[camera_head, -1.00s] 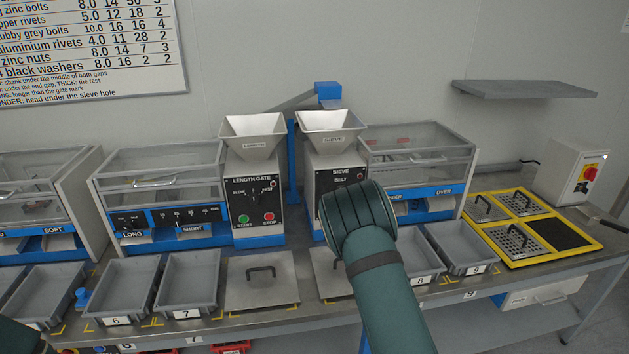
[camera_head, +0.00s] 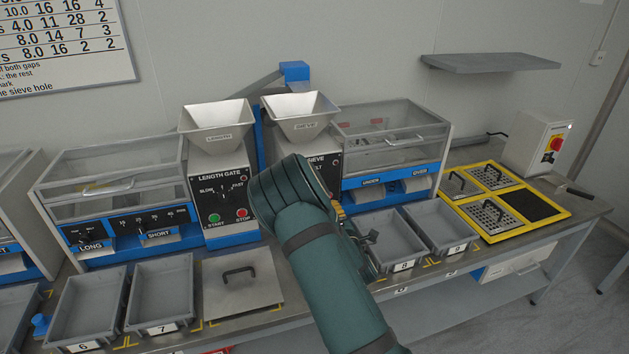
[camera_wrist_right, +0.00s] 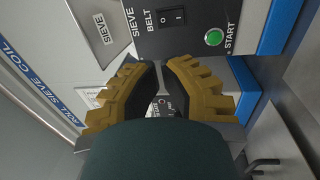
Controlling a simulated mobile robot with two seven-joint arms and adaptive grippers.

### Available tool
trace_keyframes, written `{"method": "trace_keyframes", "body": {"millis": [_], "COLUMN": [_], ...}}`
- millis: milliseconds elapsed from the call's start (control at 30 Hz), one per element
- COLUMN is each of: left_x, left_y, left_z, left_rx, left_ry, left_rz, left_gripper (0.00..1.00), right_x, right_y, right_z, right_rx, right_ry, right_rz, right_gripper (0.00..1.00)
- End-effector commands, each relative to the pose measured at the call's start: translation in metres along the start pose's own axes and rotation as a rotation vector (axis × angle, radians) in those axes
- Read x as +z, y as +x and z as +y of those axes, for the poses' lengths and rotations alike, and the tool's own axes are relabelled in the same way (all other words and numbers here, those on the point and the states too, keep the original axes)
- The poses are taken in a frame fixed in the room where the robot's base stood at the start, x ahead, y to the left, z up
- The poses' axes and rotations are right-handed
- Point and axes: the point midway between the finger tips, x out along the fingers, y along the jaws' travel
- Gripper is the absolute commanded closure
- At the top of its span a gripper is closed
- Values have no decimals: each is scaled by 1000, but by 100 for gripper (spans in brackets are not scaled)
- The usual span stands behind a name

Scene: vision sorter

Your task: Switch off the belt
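The belt switch (camera_wrist_right: 172,16) is a black rocker marked with a line and a circle on the dark sieve panel (camera_wrist_right: 205,45), under the word BELT. A green START button (camera_wrist_right: 214,38) is beside it. I cannot tell which way the rocker is set. In the head view my right arm hides most of the sieve panel (camera_head: 322,166), including the switch. In the wrist view my right gripper (camera_wrist_right: 160,63) has yellow ridged fingers with a narrow gap between the tips. It is empty, close to the panel and just below the switch in the picture. My left gripper is out of view.
The sieve hopper (camera_head: 300,116) stands above the panel. The length gate (camera_head: 222,190) is at its left. Grey trays (camera_head: 388,242) and a lidded plate (camera_head: 240,285) line the bench front. A box with a red knob (camera_head: 540,143) stands at the right.

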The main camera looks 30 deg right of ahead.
Motion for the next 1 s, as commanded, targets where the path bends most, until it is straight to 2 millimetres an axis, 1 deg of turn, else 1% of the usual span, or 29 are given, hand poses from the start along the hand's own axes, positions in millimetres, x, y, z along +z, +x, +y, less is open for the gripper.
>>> {"method": "trace_keyframes", "body": {"millis": [167,500,600,700,800,1000], "left_x": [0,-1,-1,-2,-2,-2], "left_y": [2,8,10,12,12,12], "left_z": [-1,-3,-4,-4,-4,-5], "left_rx": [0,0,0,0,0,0], "left_ry": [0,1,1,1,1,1], "left_rz": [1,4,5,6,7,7], "left_gripper": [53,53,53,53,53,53], "right_x": [0,-1,0,0,0,0], "right_y": [28,94,109,121,128,132], "right_z": [0,0,-1,0,0,0], "right_rx": [3,3,1,1,1,0], "right_ry": [-1,0,0,1,1,1], "right_rz": [2,2,1,0,0,0], "right_gripper": [100,100,100,100,100,100]}}
